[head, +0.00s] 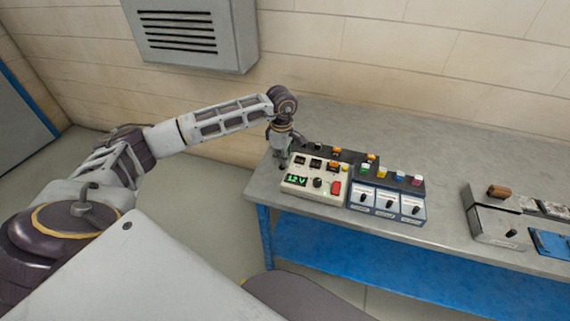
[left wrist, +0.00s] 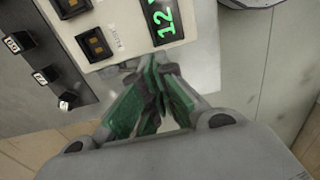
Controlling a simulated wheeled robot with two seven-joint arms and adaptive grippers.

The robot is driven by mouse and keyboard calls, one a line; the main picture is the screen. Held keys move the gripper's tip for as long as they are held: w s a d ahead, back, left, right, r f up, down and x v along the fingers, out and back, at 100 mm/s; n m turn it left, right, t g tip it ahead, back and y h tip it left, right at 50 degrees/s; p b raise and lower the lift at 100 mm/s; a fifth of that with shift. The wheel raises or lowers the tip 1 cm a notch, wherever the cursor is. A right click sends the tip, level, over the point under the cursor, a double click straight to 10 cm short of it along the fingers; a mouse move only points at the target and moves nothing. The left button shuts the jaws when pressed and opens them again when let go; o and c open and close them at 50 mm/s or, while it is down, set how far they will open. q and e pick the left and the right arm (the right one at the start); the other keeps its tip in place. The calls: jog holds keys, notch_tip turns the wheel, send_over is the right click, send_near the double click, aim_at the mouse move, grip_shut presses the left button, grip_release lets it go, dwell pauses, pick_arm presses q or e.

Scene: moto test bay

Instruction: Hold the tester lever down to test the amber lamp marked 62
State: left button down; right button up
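The cream tester (head: 312,194) stands near the left end of the bench. Its green display reads 12 V (head: 296,180), and it also shows in the left wrist view (left wrist: 163,20). A red lever or switch (head: 336,187) sits at its front right. Dark sockets with amber windows line its back edge, one clear in the left wrist view (left wrist: 95,43). I cannot read 62 on any lamp. My left gripper (head: 283,163) is at the tester's left edge. In the left wrist view its green-padded fingertips (left wrist: 153,68) meet, with nothing visible between them. My right gripper is out of view.
Blue-grey boxes with knobs (head: 387,203) adjoin the tester's right. Further right is a grey device with a brown handle (head: 499,191). Bare grey bench (head: 445,160) lies between. A wall vent (head: 190,35) hangs behind.

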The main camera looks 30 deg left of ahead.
aim_at(281, 168)
pick_arm(q)
jog(key=shift+s+d+f+b, duration=0.1)
jog(key=shift+s+f+b, duration=0.3)
jog(key=shift+f+b, duration=0.4)
dwell(1.1)
jog(key=shift+s+f+b, duration=0.25)
jog(key=shift+f+b, duration=0.75)
jog(key=shift+f, duration=0.25)
dwell(0.9)
jog(key=shift+r, duration=0.15)
dwell(1.5)
jog(key=shift+r+p, duration=2.45)
jog(key=shift+r, duration=2.05)
